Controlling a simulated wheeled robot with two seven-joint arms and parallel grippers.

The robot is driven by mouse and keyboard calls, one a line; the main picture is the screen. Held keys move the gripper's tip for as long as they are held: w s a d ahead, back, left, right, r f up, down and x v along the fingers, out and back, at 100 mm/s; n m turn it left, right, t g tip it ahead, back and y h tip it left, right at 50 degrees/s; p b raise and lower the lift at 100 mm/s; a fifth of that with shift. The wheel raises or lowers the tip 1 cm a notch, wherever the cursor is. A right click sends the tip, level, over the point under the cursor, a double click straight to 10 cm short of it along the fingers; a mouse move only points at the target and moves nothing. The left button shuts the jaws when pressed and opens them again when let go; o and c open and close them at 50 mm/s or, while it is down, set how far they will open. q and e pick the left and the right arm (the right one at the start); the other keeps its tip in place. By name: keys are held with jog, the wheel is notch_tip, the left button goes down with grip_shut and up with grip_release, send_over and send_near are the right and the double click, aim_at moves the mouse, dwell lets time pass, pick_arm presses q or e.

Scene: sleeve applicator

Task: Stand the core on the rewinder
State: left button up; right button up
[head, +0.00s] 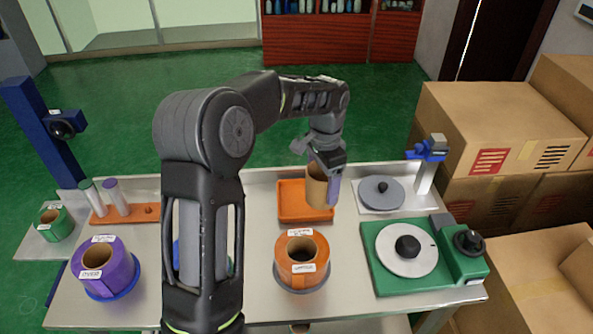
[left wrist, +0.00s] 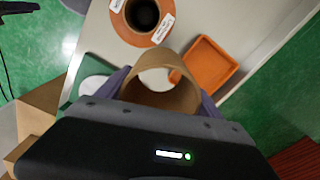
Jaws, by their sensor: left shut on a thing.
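The core is a brown cardboard tube (head: 316,187), upright and open at the top, over the right part of the orange tray. My left gripper (head: 325,186) is shut on it; in the left wrist view the core (left wrist: 160,92) sits between the two purple fingers. The green machine at the right, which looks like the rewinder (head: 379,281), has a pale round plate (head: 388,254) with a bare black hub (head: 407,247). The gripper is left of and behind it. My right gripper is out of view.
An orange roll (head: 297,257) stands in front of the orange tray (head: 290,206). A grey disc stand (head: 381,194) with a blue-topped post (head: 425,176) is behind the green machine. A purple roll (head: 105,265) stands at the left. Cardboard boxes (head: 500,125) crowd the right.

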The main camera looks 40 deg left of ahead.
pick_arm(q)
jog(key=d+f+n+b, duration=0.5)
jog(key=d+f+b, duration=0.5)
jog(key=d+f, duration=0.1)
jog(key=shift+s+d+f+n, duration=0.2)
jog(key=shift+d+n, duration=0.1)
jog(key=shift+d, duration=0.55)
jog(key=shift+r, duration=0.1)
